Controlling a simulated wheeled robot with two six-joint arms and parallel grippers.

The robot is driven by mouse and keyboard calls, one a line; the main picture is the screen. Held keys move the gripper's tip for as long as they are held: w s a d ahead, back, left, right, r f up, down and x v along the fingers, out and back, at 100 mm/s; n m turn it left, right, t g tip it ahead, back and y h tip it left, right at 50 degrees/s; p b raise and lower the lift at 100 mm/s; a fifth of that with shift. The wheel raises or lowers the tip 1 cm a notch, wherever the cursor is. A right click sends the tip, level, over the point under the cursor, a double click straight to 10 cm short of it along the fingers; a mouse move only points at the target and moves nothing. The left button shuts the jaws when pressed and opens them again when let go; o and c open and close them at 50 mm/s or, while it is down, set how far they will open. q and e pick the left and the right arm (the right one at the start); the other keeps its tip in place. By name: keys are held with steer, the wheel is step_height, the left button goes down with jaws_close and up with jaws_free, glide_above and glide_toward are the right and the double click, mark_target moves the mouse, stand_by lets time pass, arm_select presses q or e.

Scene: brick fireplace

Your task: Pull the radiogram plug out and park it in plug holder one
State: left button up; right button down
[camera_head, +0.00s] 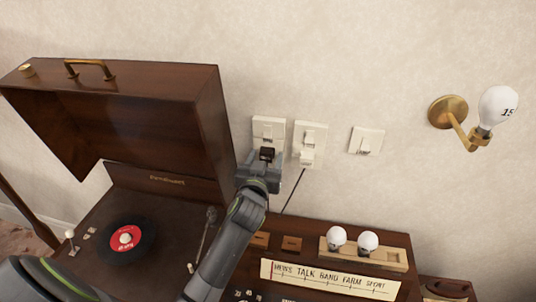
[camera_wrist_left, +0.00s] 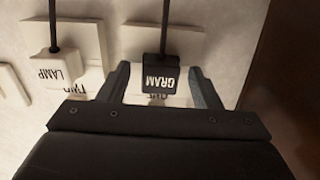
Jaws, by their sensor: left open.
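The radiogram plug is black and labelled GRAM in the left wrist view (camera_wrist_left: 161,74); it sits at a cream wall socket (camera_wrist_left: 130,40) with a black cord running from it. In the head view the plug (camera_head: 267,153) shows dark at the lower part of the left socket plate (camera_head: 268,124). My left gripper (camera_wrist_left: 159,72) is open, one finger on each side of the plug, with a gap visible on both sides. It also shows in the head view (camera_head: 264,162). Two slotted wooden blocks, perhaps the plug holders, lie on the cabinet, left (camera_head: 260,240) and right (camera_head: 291,243); no number is readable.
A white LAMP plug (camera_wrist_left: 55,67) sits close beside in the neighbouring socket. A switch (camera_head: 366,140) and wall lamp (camera_head: 498,106) are to the right. The radiogram's raised lid (camera_head: 130,110) stands left. A wooden rack (camera_head: 390,257) holds two bulbs.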

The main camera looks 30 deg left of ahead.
stand_by(0.7)
arm_select(q)
jaws_close()
stand_by(0.3)
steer(key=shift+s, duration=0.15)
steer(key=shift+s+d, duration=0.1)
steer(key=shift+s, duration=0.05)
steer(key=shift+p+v, duration=0.9)
steer(key=shift+v, duration=1.8)
